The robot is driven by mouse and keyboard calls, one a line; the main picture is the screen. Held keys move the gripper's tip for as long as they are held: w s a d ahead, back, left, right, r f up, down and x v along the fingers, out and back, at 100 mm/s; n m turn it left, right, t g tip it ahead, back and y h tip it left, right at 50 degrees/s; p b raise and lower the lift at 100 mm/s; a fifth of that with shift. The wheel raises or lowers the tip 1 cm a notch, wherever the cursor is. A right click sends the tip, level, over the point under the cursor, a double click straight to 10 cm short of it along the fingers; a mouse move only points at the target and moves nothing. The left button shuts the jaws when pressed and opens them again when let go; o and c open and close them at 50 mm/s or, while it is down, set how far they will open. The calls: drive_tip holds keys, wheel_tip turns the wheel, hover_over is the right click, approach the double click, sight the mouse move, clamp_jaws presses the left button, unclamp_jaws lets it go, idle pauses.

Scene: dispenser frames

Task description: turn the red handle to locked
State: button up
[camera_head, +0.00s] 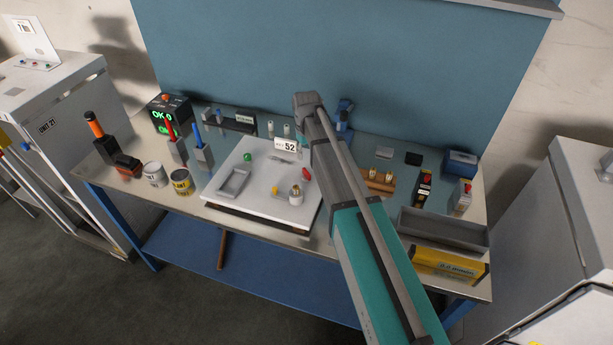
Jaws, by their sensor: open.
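A white dispenser panel (225,165) lies on the bench, with a "52" tag (286,145) at its back edge. A small red part (305,174) sits on the panel near a brass-and-white fitting (295,195); it may be the red handle, but it is too small to tell its shape or which way it points. A green button (248,157) and a grey tray (234,183) are also on the panel. My arm reaches in from the lower right, over the panel's right side.
Red (171,129) and blue (197,134) handled tools stand left of the panel, near two cans (181,181). A lit "OK" box (165,113) is at the back left. A grey bin (443,228) and yellow box (447,265) stand at the right front.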

sight(307, 171)
drive_tip(key=shift+f+b, duration=4.35)
drive_tip(key=shift+f, duration=0.25)
clamp_jaws()
